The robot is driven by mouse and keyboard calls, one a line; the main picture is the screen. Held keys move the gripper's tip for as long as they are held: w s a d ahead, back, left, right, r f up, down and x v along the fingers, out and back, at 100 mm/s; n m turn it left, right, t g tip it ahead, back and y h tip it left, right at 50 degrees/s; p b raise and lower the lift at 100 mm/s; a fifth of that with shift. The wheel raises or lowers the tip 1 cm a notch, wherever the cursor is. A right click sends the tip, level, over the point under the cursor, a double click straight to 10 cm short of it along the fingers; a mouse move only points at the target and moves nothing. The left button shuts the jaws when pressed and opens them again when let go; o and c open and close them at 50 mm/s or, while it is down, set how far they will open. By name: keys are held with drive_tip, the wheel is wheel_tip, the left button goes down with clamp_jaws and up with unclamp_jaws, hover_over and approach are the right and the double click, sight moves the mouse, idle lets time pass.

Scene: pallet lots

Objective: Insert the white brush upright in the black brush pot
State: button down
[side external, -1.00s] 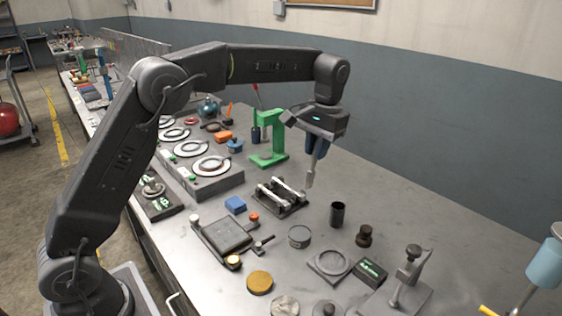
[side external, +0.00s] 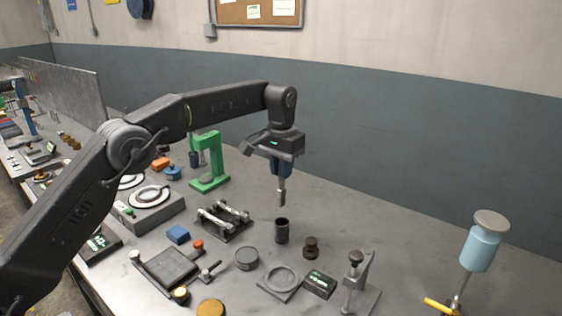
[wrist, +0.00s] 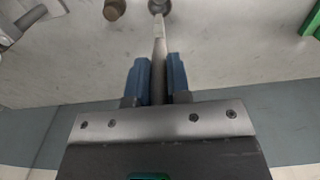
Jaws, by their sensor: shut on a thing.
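My gripper (side external: 280,168) is shut on the white brush (side external: 282,194), which hangs upright with its tip down and looks greyish here. In the wrist view the blue fingers of my gripper (wrist: 157,80) close on both sides of the brush (wrist: 158,52). The black brush pot (side external: 282,232) stands open and upright on the bench. The brush tip is just above the pot's mouth in the side view, with a small gap. In the wrist view the pot (wrist: 159,7) shows at the top edge, partly cut off, beyond the brush tip.
A dark brown knob (side external: 311,247) stands close to the right of the pot. A grey round tin (side external: 246,258) and a ring plate (side external: 281,281) are in front. A black rack (side external: 224,222) and a green stand (side external: 209,165) are to the left. Bench behind the pot is clear.

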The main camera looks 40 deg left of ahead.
sight(282, 189)
drive_tip(key=shift+f, duration=4.4)
drive_tip(key=c, duration=1)
unclamp_jaws()
wheel_tip(282, 189, up, 12)
drive_tip(key=shift+r, duration=0.85)
